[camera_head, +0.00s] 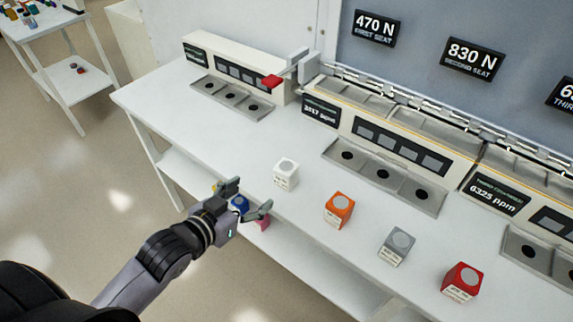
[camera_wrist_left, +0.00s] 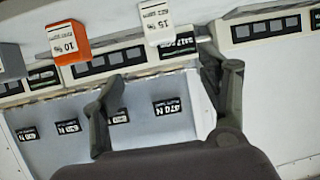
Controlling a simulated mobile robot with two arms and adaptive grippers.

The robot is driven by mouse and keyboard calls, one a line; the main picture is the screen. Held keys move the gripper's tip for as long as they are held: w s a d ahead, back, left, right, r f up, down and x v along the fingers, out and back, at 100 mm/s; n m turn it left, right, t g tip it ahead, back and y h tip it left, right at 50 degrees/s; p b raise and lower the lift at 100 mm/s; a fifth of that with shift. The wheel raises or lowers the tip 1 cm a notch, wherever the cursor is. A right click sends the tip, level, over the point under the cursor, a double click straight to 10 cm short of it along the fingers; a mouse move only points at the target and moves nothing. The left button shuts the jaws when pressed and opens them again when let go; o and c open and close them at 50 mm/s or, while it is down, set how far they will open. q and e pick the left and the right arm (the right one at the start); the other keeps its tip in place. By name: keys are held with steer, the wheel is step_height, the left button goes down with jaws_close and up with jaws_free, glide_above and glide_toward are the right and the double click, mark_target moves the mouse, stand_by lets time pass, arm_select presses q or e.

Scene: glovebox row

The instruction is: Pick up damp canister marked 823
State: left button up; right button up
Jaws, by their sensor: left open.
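Four box-shaped canisters with round lids stand in a row on the white bench: white (camera_head: 285,174), orange (camera_head: 338,209), grey (camera_head: 396,246) and red (camera_head: 461,282). I cannot read 823 on any of them. In the left wrist view the white canister (camera_wrist_left: 153,22) reads "15 %" and the orange one (camera_wrist_left: 68,42) reads "10 %"; their smaller print is unclear. A grey one (camera_wrist_left: 10,62) is cut off at the edge. My left gripper (camera_head: 247,198) is open and empty at the bench's front edge, left of and nearer than the white canister. My right gripper is out of view.
Cabinets with grey three-hole trays (camera_head: 382,175) stand behind the canisters. A red-ended lever (camera_head: 272,81) juts out at the left cabinet. Small blue (camera_head: 240,204) and pink (camera_head: 262,224) items show around my fingers, apparently lower down. A side table (camera_head: 42,20) holds bottles.

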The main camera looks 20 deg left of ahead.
mark_target(282, 172)
arm_select(q)
steer(key=x, duration=0.3)
steer(key=p+x, duration=0.1)
steer(key=x, duration=0.3)
steer(key=p+x, duration=0.1)
steer(key=x, duration=0.2)
steer(key=shift+w+d+r, duration=0.15)
steer(key=shift+w, duration=0.25)
steer(key=shift+w+d+f, duration=0.15)
steer(key=shift+w+f, duration=0.15)
steer(key=shift+w, duration=0.2)
steer(key=p+x, duration=0.1)
steer(key=x, duration=0.3)
steer(key=shift+w, duration=0.35)
steer(key=shift+w+f, duration=0.15)
steer(key=shift+w, duration=0.1)
steer(key=c, duration=1.3)
